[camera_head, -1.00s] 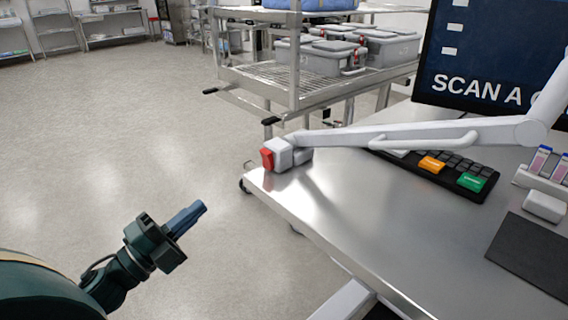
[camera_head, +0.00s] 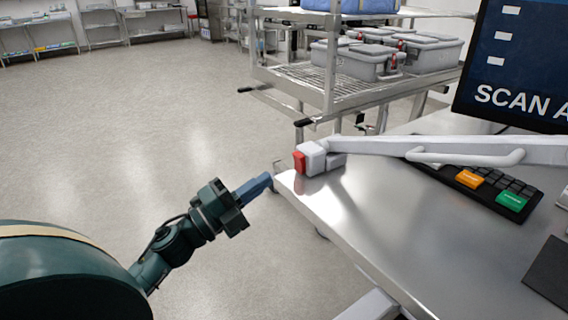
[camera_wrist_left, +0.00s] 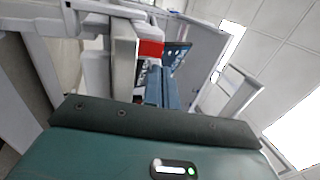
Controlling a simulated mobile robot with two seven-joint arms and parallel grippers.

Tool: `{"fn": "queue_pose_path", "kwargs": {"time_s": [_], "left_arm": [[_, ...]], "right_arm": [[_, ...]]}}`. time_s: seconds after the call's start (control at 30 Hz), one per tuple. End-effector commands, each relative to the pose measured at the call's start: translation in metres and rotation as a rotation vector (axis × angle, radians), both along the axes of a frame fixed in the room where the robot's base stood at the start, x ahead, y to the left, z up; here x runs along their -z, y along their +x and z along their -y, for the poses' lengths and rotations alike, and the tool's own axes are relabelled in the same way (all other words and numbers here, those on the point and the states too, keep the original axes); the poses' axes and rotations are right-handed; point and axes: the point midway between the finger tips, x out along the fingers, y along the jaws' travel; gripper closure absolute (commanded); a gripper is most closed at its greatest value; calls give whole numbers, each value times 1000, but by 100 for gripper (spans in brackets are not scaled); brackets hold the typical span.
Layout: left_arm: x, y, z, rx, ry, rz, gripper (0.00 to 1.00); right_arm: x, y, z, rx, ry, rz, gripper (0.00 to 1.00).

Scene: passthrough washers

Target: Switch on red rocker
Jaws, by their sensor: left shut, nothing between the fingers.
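The red rocker (camera_head: 299,161) is on the left face of a small white box (camera_head: 314,157) at the far left corner of the steel table. The red rocker also shows in the left wrist view (camera_wrist_left: 151,48), just beyond the fingers. My left gripper (camera_head: 262,184) is shut and empty, its blue fingers pointing toward the table corner. In the head view its tips are left of and a little below the rocker, with a gap between. The fingers also show in the left wrist view (camera_wrist_left: 161,88). My right gripper is not in view.
The steel table (camera_head: 375,215) carries a white arm (camera_head: 440,150) running from the box, a keypad (camera_head: 500,187) and a screen (camera_head: 520,60). Behind stands a wire cart (camera_head: 310,85) with grey bins (camera_head: 385,55). Open floor lies left.

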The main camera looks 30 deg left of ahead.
Motion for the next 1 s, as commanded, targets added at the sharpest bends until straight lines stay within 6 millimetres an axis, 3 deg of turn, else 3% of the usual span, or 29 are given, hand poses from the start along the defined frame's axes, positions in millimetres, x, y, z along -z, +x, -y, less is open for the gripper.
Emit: {"fn": "queue_pose_path", "kwargs": {"time_s": [0.1, 0.33, 0.77, 1.0], "left_arm": [[-11, 22, 9, 1, 1, 4, 100], [-18, 49, 20, 0, 0, 1, 100], [-19, 55, 23, 0, 0, -1, 100], [-29, 58, 24, 0, 13, -34, 100]], "right_arm": [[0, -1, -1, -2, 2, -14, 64], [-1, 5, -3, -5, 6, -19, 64], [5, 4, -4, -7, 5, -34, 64], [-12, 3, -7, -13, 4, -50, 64]]}}
